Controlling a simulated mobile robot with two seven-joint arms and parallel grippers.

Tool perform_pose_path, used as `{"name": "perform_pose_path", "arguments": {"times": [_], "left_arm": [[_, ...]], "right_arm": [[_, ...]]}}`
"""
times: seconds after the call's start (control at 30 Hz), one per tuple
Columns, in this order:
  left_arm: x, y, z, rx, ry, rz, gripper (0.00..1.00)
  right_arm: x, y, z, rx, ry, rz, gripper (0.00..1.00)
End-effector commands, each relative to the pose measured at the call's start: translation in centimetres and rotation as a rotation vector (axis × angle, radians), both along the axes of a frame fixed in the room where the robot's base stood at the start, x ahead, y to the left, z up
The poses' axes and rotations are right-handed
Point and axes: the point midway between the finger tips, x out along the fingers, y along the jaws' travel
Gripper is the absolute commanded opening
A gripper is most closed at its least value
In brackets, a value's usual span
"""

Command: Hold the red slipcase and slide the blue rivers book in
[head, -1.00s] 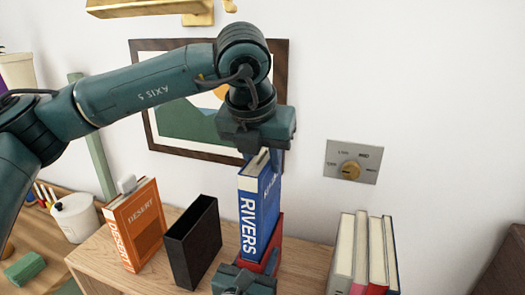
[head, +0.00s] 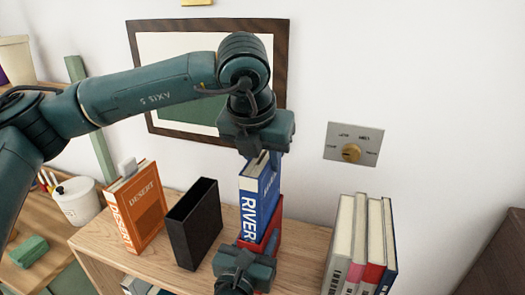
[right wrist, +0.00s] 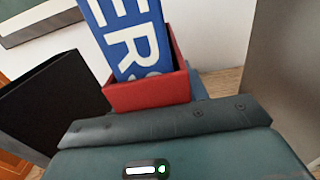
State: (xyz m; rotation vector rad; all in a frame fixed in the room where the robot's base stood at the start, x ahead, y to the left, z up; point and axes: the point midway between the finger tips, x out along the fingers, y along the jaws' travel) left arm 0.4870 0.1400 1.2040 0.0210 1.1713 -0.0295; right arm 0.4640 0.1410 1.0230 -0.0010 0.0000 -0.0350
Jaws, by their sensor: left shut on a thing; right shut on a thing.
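The blue rivers book (head: 258,195) stands upright with its lower end inside the open top of the red slipcase (head: 272,236). Its upper part still shows above the rim. My left gripper (head: 262,152) is shut on the top of the book from above. My right gripper (head: 246,258) is shut on the slipcase low at its front and hides part of it in the head view. In the right wrist view the book (right wrist: 133,35) slants down into the red slipcase (right wrist: 150,93), and the letters ERS show above its rim.
A black empty slipcase (head: 193,225) stands just left of the red one, with an orange desert book (head: 137,205) beyond it. Several books (head: 362,240) stand at the right. The wooden shelf top (head: 305,243) between them and the red slipcase is clear.

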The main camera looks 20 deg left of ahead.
Motion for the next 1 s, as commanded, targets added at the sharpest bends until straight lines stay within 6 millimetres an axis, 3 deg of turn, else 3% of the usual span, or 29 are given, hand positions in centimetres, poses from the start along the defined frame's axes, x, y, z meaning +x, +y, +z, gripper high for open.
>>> {"name": "perform_pose_path", "arguments": {"times": [1.0], "left_arm": [[0.0, 0.0, -3.6, -0.001, -0.005, 0.001, 0.0]], "right_arm": [[0.0, 0.0, 0.0, -0.001, 0.001, -0.001, 0.17]]}}
